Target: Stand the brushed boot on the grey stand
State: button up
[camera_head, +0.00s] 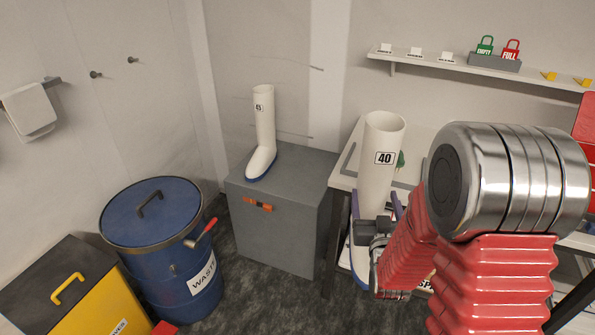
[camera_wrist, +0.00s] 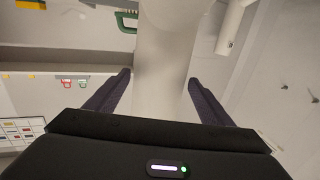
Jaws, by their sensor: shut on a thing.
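My gripper (camera_head: 378,208) is shut on a tall white boot (camera_head: 376,165) marked 40, with its dark purple fingers on either side of the shaft. The boot is upright; its lower part with a blue sole edge shows partly below my gripper, beside the bench. In the wrist view the boot's white shaft (camera_wrist: 168,60) runs up between the fingers (camera_wrist: 160,90). The grey stand (camera_head: 275,225) is a box on the floor left of my gripper. A second white boot (camera_head: 264,125) with a blue sole stands upright on its top, towards the left.
The stand's top is bare right of its boot. An orange item (camera_head: 258,204) is on its front. A blue waste drum (camera_head: 150,235) and a yellow-fronted bin (camera_head: 85,295) stand left. A bench (camera_head: 345,180) is behind my gripper, with a wall shelf (camera_head: 425,60) above.

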aim_at(305, 177)
jog(key=u, duration=0.35)
jog(key=i, duration=0.8)
jog(key=u, duration=0.9)
jog(key=i, duration=1.3)
jog(key=z, duration=0.25)
